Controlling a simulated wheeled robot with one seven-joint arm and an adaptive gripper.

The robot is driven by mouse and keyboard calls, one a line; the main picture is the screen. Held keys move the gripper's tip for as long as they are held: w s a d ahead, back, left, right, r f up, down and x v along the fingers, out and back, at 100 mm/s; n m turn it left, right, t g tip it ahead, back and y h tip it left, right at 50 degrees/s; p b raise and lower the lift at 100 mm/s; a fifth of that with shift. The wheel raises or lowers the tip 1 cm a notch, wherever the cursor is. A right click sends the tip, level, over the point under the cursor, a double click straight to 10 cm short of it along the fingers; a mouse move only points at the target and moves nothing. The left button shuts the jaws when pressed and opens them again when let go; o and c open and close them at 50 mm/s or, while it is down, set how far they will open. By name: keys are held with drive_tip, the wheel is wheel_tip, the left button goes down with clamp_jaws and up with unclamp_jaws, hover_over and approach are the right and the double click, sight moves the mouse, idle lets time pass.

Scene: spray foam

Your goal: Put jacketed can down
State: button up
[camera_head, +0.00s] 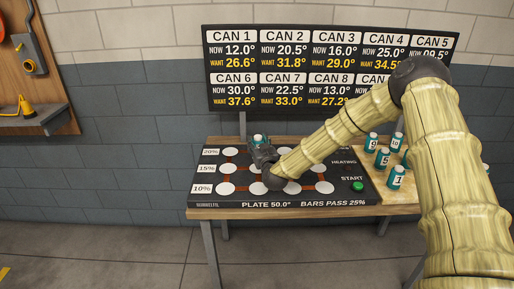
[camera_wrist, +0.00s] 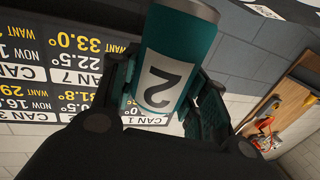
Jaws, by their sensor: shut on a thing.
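My gripper (camera_head: 262,150) is over the black heating plate (camera_head: 335,195), near its back rows of white round spots. It is shut on a teal can (camera_head: 259,139), whose top shows just above the gripper in the head view. In the wrist view the can (camera_wrist: 170,65) sits between the two fingers and its white label reads 2. The plate has rows marked 20%, 15% and 10%. A white spot (camera_head: 230,152) in the 20% row is bare to the left of the gripper. I cannot tell whether the can touches the plate; its underside is hidden.
Several other teal cans, one marked 1 (camera_head: 397,178), stand on the wooden table (camera_head: 408,208) right of the plate. A green START button (camera_head: 357,186) is at the plate's right. A temperature board (camera_head: 330,70) stands behind. My arm crosses the right side.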

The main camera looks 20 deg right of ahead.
wheel_tip(320, 180, down, 2)
drive_tip(key=shift+f+p, duration=0.1)
drive_tip(key=shift+p, duration=0.25)
drive_tip(key=shift+f+b, duration=0.55)
drive_tip(key=shift+f, duration=0.1)
drive_tip(key=o, duration=1.2)
drive_tip(key=shift+r, duration=0.1)
drive_tip(key=shift+r+p, duration=0.55)
drive_tip(key=shift+p, duration=0.05)
drive_tip(key=s+b, duration=0.2)
drive_tip(key=s, duration=1)
drive_tip(key=shift+a+b, duration=0.2)
drive_tip(key=shift+b, duration=0.1)
